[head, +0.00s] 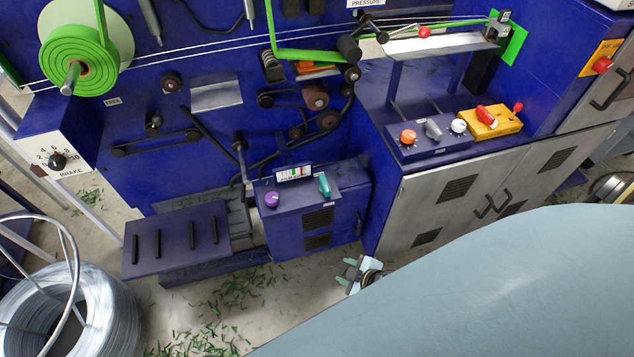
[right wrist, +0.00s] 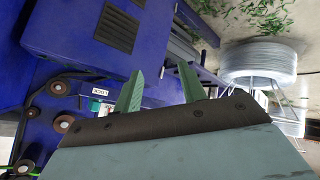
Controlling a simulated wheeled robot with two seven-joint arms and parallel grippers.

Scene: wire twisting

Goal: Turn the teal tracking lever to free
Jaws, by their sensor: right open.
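The teal tracking lever (head: 324,185) stands on the top panel of a small blue box (head: 345,212) in the middle of the head view. It is near a purple knob (head: 271,200) and a gauge with coloured bands (head: 294,173). My right gripper (head: 348,272) is open and empty, below and slightly right of the box, apart from the lever. In the right wrist view its two green fingers (right wrist: 160,84) are spread with nothing between them. My left gripper is not in view.
A control panel with an orange knob (head: 408,137) sits on the grey cabinet (head: 465,205) at right. A blue slotted platform (head: 176,262) is left of the box. A wire coil (head: 105,315) stands at lower left. Green scraps litter the floor.

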